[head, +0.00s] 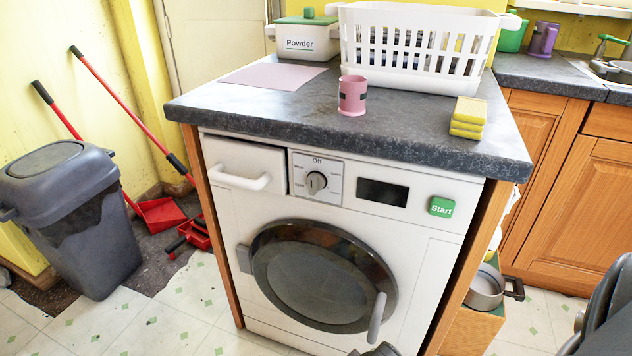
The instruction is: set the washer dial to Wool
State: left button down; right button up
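The washer (225,224) is white and stands under a dark grey worktop. Its dial (316,182) is a round knob on a pale square panel (334,168), left of the dark display (382,193). "Off" is printed above the dial. Smaller labels stand to its left and right, too small to read surely. The knob's ridge looks roughly upright; I cannot tell its exact setting. Nothing touches the dial. A dark part, probably of my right gripper (378,350), shows at the bottom edge; its fingers are hidden. My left gripper is not in view.
A closed detergent drawer (237,166) is left of the dial; a green Start button (441,207) is far right. The round door (325,275) is shut. The worktop (400,135) bears a pink mug (352,96), basket (415,50), powder box (304,40) and yellow sponges (467,118).

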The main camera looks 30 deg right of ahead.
aim_at(315, 180)
jog(key=z, duration=0.45)
jog(key=j+z, duration=0.15)
jog(key=z, duration=0.25)
jog(key=k+z, duration=0.1)
jog(key=z, duration=0.75)
jog(key=k+j, duration=0.2)
